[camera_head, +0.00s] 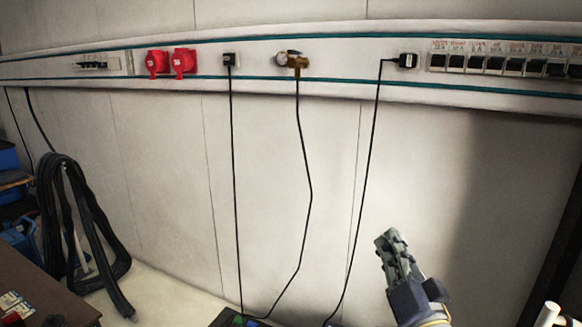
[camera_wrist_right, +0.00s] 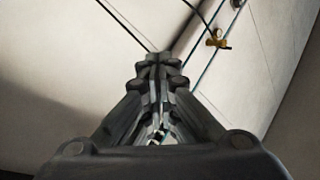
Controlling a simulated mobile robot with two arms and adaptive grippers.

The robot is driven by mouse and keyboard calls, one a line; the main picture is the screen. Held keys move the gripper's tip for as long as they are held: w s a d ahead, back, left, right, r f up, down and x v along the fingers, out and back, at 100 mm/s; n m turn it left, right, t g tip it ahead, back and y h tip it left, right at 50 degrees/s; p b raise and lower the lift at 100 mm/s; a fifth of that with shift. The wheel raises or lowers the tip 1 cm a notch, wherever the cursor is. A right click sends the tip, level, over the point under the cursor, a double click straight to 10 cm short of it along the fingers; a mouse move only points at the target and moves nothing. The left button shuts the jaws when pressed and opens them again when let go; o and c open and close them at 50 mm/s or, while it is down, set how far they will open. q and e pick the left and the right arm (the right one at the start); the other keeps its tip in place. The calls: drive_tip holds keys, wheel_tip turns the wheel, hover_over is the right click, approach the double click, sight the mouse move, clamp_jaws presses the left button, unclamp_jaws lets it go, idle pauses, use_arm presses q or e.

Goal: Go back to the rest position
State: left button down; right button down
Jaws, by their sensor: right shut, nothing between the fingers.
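My right gripper (camera_head: 388,243) shows at the lower right of the head view, pointing up and a little left in front of the pale wall. In the right wrist view its fingers (camera_wrist_right: 160,65) are together, with nothing held between them. It is apart from the wall and from the hanging cables. My left gripper is not in either view.
A wall rail (camera_head: 205,65) carries red sockets (camera_head: 171,63), a brass valve (camera_head: 297,63) and plugs. Black cables (camera_head: 234,190) hang down. Thick black hoses (camera_head: 75,215) and a brown table (camera_head: 40,290) are at left. The wall space around the right gripper is clear.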

drive_tip(key=s+f+n+g, duration=0.2)
drive_tip(key=s+f+g, duration=0.35)
drive_tip(key=f, duration=0.65)
drive_tip(key=s+f+n+g, duration=0.35)
drive_tip(key=s+f, duration=0.25)
drive_tip(key=f, duration=0.6)
drive_tip(key=s+d+f+n+g+h, duration=0.1)
drive_tip(key=s+f+g, duration=0.4)
drive_tip(key=s, duration=0.5)
drive_tip(key=s+d+f+n+g+h, duration=0.15)
drive_tip(key=s+f+g, duration=0.25)
drive_tip(key=s+f, duration=0.45)
wheel_tip(320, 180, down, 24)
drive_tip(key=s, duration=0.2)
drive_tip(key=s+d+f+g, duration=0.2)
drive_tip(key=s+f, duration=1.4)
drive_tip(key=s, duration=0.1)
drive_tip(key=shift+s+d+f, duration=0.15)
drive_tip(key=shift+d+f, duration=0.1)
drive_tip(key=shift+f, duration=0.1)
